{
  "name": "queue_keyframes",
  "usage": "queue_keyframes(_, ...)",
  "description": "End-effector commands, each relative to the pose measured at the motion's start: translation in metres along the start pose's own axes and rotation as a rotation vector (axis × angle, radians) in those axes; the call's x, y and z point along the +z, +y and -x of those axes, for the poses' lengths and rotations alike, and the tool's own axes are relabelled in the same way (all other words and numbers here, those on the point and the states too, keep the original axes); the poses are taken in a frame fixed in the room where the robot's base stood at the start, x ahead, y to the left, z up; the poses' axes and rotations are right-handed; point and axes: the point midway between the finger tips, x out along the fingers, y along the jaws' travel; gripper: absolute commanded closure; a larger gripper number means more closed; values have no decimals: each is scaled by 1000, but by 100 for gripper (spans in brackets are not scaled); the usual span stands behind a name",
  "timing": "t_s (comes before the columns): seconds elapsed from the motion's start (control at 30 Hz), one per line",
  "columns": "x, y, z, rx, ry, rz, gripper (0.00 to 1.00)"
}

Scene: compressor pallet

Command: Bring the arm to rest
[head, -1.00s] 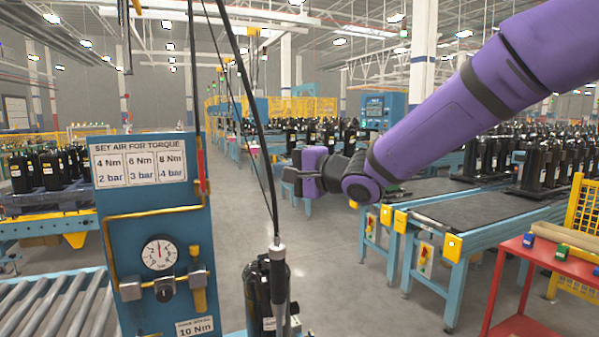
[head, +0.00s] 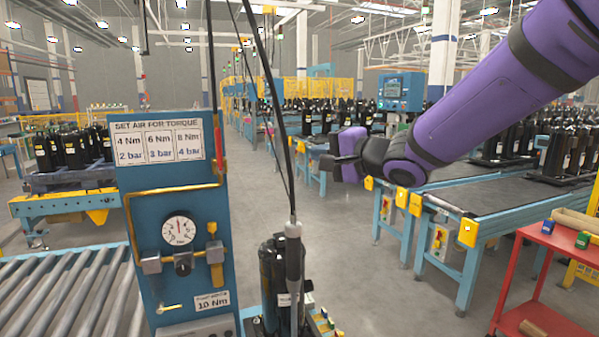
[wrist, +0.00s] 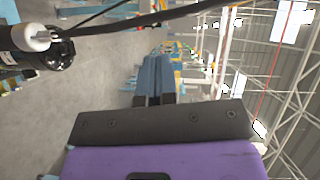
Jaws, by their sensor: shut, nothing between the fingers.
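My purple arm reaches in from the upper right of the head view, with my gripper (head: 326,164) at its end, pointing left in mid-air. The fingers are small there and partly lost against the dark wrist. In the wrist view my gripper (wrist: 154,98) shows its two fingers close together, with nothing between them. It is apart from the hanging cable and the blue torque panel (head: 140,186) to its left. Nothing touches it in view.
A hanging tool (head: 293,262) on black cables stands beside a black compressor (head: 270,275) in front of me. Conveyors (head: 462,200) with compressors lie to the right. A red cart (head: 560,238) stands at the lower right. Grey floor (head: 345,255) is clear between.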

Motion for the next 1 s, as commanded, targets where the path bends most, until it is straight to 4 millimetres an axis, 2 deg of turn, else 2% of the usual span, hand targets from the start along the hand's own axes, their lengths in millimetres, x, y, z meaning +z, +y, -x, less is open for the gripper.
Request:
queue_keyframes(0.13, -14, 13, 22, 169, 170, 231, 100)
queue_keyframes(0.27, -30, 23, 61, 378, 314, 445, 100)
queue_keyframes(0.4, -39, 29, 115, 616, 402, 616, 100)
queue_keyframes(0.53, -35, 36, 172, 835, 410, 717, 100)
queue_keyframes(0.67, -20, 45, 229, 1025, 335, 766, 100)
queue_keyframes(0.8, 8, 60, 285, 1164, 160, 779, 100)
queue_keyframes(0.9, 32, 70, 317, 1203, 6, 781, 100)
queue_keyframes(1.0, 52, 79, 339, 1202, -134, 785, 100)
